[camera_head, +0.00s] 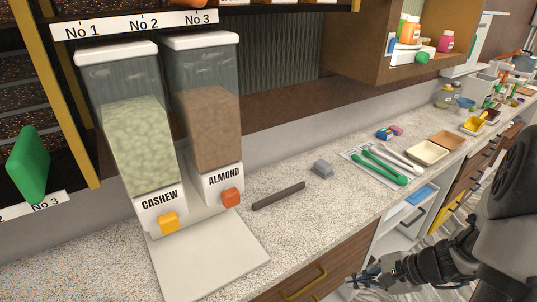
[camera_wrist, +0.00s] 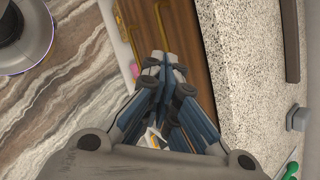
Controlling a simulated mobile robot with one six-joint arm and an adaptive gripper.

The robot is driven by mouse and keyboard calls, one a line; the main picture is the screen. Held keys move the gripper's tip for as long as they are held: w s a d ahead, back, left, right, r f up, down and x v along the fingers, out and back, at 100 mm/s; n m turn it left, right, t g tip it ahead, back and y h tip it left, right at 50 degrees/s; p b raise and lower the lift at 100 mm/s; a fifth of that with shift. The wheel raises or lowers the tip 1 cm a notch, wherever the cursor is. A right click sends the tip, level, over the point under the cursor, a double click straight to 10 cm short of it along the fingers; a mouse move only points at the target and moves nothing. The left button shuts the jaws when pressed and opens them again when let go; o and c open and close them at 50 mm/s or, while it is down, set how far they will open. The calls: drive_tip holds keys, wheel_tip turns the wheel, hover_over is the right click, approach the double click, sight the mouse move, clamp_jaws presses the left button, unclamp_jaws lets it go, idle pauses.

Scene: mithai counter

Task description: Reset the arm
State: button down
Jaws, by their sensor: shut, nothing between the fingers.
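My gripper (camera_head: 362,279) is at the lower right of the head view, in front of the counter's front edge and low beside the drawers. In the wrist view my gripper (camera_wrist: 164,62) has its fingertips together with nothing between them. It points along the wooden drawer fronts (camera_wrist: 182,40). My dark arm comes in from the right edge of the head view.
The speckled counter (camera_head: 300,222) holds the cashew dispenser (camera_head: 140,135), the almond dispenser (camera_head: 205,110), a dark bar (camera_head: 278,196), a grey block (camera_head: 322,169) and green-handled tools (camera_head: 385,165). A drawer handle (camera_head: 305,283) and an open shelf (camera_head: 405,215) are near my gripper.

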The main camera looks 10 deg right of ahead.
drive_tip(key=s+a+r+n+h, duration=0.3)
drive_tip(key=s+a+r+n, duration=0.3)
drive_tip(key=a+r+n, duration=0.2)
drive_tip(key=s+a+r+n+h, duration=0.3)
drive_tip(key=s+a+r+n, duration=0.3)
drive_tip(key=r, duration=0.7)
drive_tip(key=a+n, duration=0.2)
drive_tip(key=n, duration=0.2)
drive_tip(key=shift+s+r, duration=0.15)
drive_tip(key=shift+s, duration=0.25)
drive_tip(key=shift+a, duration=0.1)
